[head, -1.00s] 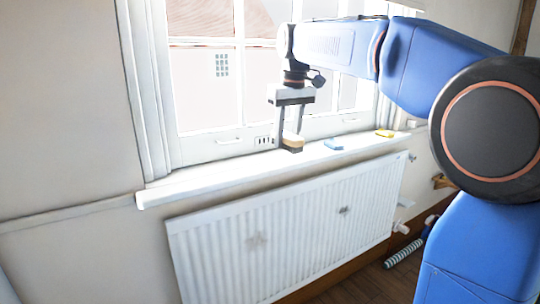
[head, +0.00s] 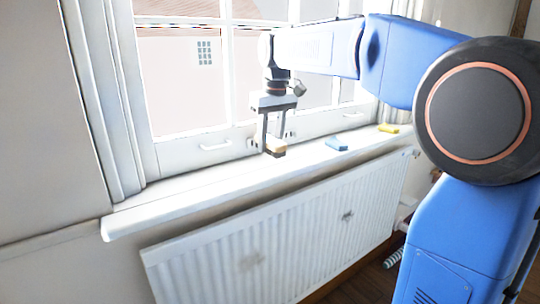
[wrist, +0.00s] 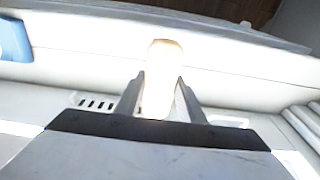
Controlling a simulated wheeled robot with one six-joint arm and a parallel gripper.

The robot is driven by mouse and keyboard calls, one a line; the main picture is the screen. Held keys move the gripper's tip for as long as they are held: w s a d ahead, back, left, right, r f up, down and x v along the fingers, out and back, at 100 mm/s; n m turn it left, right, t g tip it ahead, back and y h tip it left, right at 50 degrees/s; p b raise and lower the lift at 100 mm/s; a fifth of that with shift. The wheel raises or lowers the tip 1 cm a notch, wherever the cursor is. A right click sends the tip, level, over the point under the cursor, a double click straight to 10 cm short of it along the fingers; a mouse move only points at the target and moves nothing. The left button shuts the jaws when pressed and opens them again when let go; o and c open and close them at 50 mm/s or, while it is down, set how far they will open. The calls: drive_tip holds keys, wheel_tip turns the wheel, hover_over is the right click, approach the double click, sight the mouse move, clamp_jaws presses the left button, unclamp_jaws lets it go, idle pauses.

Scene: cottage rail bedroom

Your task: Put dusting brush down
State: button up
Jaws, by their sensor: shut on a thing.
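My gripper (head: 274,150) is shut on the dusting brush (head: 276,146), a small pale tan piece between the fingers. In the wrist view the brush (wrist: 163,65) shows as a rounded, pale wooden shape pointing away from my gripper (wrist: 162,88), with a finger on each side. My gripper points down at the white window sill (head: 190,185), near the window frame. The brush is over or at the sill; I cannot tell whether it touches. Its lower end is not clear.
A blue block (head: 336,144) lies on the sill to the right of the brush, with a yellow block (head: 388,128) farther right. The sill is clear to the left. The window frame (head: 200,152) stands behind, and a white radiator (head: 270,240) hangs below.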

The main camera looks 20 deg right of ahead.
sight(270, 154)
drive_tip(key=shift+f, duration=2.2)
drive_tip(key=shift+f, duration=0.1)
drive_tip(key=o, duration=1.2)
drive_tip(key=r, duration=0.4)
drive_tip(key=s+r, duration=0.1)
drive_tip(key=r, duration=0.7)
drive_tip(key=shift+s+d, duration=0.3)
drive_tip(key=shift+s, duration=0.1)
drive_tip(key=s+d+f+m+t, duration=0.1)
drive_tip(key=s+d+f, duration=0.2)
drive_tip(key=s+f, duration=1.1)
drive_tip(key=s+d+f+m+t, duration=0.2)
drive_tip(key=s+d+f, duration=0.1)
drive_tip(key=s+f, duration=1)
drive_tip(key=s, duration=0.4)
drive_tip(key=shift+s+d+f+m+h, duration=0.2)
drive_tip(key=shift+s+f+m+h, duration=0.1)
drive_tip(key=shift+s+f, duration=0.1)
